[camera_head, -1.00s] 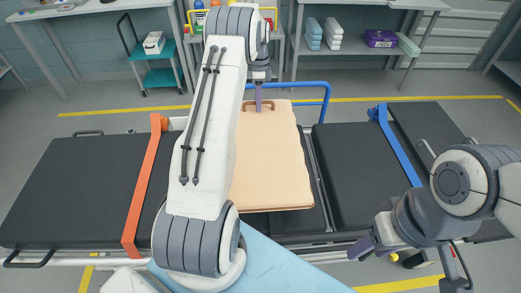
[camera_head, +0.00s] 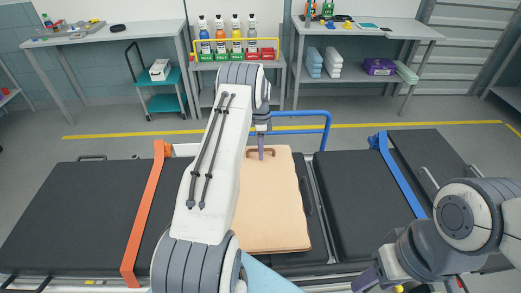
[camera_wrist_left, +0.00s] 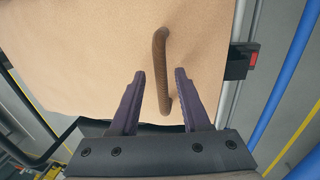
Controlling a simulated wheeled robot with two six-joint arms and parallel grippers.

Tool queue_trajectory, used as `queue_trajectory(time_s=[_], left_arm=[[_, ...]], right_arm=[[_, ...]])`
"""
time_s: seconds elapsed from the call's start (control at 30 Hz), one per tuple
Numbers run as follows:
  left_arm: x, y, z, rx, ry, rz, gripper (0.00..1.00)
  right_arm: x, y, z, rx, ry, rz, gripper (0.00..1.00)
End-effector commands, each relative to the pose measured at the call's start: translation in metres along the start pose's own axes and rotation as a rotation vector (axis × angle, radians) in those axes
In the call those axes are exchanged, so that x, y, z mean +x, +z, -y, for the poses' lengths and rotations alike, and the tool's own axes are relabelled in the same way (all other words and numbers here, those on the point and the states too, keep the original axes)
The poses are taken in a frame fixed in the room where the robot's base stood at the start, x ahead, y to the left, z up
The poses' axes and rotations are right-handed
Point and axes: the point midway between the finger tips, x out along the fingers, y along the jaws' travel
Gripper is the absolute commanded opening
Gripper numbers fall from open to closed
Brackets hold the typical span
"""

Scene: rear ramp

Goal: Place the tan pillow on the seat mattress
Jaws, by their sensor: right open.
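The tan pillow (camera_head: 275,215), a flat pad with a brown handle (camera_wrist_left: 160,55) at its far edge, lies over the middle of a black mattress in sections. Black sections show to the left (camera_head: 75,215) and right (camera_head: 360,190); I cannot tell which is the seat mattress. My left gripper (camera_head: 261,155) is at the handle. In the left wrist view its purple fingers (camera_wrist_left: 160,76) stand apart, with the handle between them and gaps on both sides. My right gripper (camera_head: 366,283) is open and empty at the lower right, partly cut off by the frame.
An orange strap (camera_head: 148,210) and a blue strap (camera_head: 400,175) cross the mattress. A blue rail (camera_head: 328,130) stands behind the pillow. Shelves with bottles (camera_head: 237,45) and a teal cart (camera_head: 160,80) stand at the back, beyond clear floor.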

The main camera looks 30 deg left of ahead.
Motion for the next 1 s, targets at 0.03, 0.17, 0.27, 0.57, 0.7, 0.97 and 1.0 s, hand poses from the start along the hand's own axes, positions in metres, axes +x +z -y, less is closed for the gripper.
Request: queue_trajectory(time_s=[0.03, 0.17, 0.27, 0.57, 0.7, 0.97, 1.0], left_arm=[[0.000, 0.000, 0.000, 0.000, 0.000, 0.000, 0.47], [0.000, 0.000, 0.000, 0.000, 0.000, 0.000, 0.47], [-0.002, 0.000, 0.000, 0.000, 0.000, 0.000, 0.47], [-0.051, 0.000, 0.001, -0.001, -0.006, -0.001, 0.47], [-0.081, 0.000, 0.001, -0.001, -0.004, -0.001, 0.47], [-0.116, 0.000, 0.001, -0.001, -0.001, 0.000, 0.47], [-0.118, 0.000, 0.000, -0.001, -0.001, 0.000, 0.47]], right_arm=[[0.000, 0.000, 0.000, 0.000, 0.000, 0.000, 0.50], [0.000, 0.000, 0.000, 0.000, 0.000, 0.000, 0.50], [0.001, 0.000, 0.000, 0.000, 0.000, 0.000, 0.50], [0.012, 0.001, -0.001, 0.000, 0.000, 0.000, 0.50], [0.015, 0.001, -0.001, 0.000, 0.000, 0.000, 0.50], [0.017, 0.001, -0.001, 0.000, 0.000, 0.000, 0.50], [0.017, 0.001, -0.001, 0.000, 0.000, 0.000, 0.50]])
